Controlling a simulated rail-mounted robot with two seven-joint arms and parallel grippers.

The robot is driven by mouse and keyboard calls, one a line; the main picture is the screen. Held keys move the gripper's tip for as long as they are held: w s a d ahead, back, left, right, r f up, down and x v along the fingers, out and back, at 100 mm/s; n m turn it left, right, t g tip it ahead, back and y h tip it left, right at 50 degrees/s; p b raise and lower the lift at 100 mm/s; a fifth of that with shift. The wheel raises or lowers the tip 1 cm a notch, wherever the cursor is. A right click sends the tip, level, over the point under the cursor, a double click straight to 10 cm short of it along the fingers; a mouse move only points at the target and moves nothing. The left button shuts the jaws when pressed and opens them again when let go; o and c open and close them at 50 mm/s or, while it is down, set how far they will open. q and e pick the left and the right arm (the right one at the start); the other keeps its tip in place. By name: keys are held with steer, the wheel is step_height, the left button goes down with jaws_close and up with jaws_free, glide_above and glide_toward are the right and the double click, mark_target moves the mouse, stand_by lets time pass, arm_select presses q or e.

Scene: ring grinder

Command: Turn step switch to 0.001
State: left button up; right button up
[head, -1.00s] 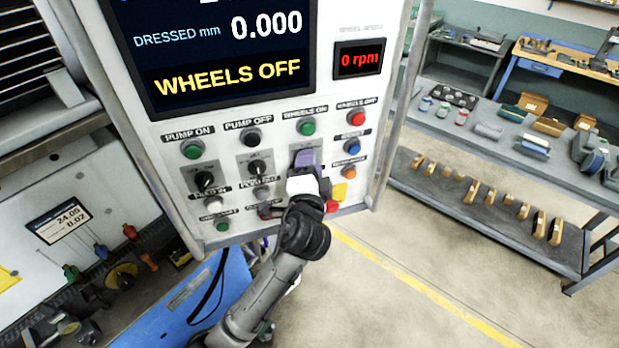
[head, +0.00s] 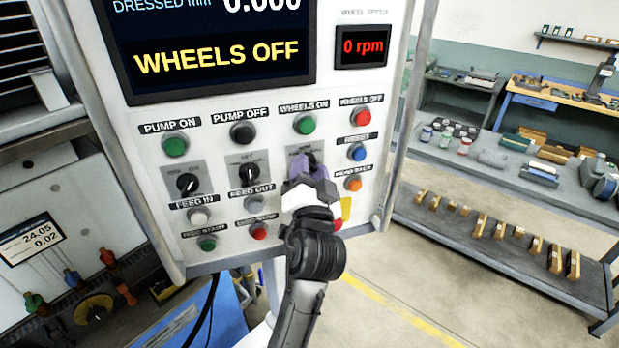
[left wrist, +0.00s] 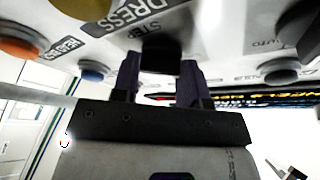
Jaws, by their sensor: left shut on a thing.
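The step switch is a black knob (left wrist: 160,54) under a label reading STEP in the left wrist view. It stands between the purple fingers of my left gripper (left wrist: 160,76), which is shut on it. In the head view, my left gripper (head: 312,166) is at the rightmost of three rotary switches on the control panel (head: 225,218). It covers most of that switch and its scale, so I cannot read the setting. The display (head: 215,55) reads WHEELS OFF. My right gripper is not in view.
Close around the gripper are the green WHEELS ON button (head: 305,123), the blue button (head: 358,152), the orange button (head: 353,183) and the red button (head: 258,231). Two other rotary switches (head: 187,184) sit to the left. A shelf bench (head: 480,235) stands at right, beyond open floor.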

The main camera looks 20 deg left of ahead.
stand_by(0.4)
arm_select(q)
steer(key=o, duration=0.9)
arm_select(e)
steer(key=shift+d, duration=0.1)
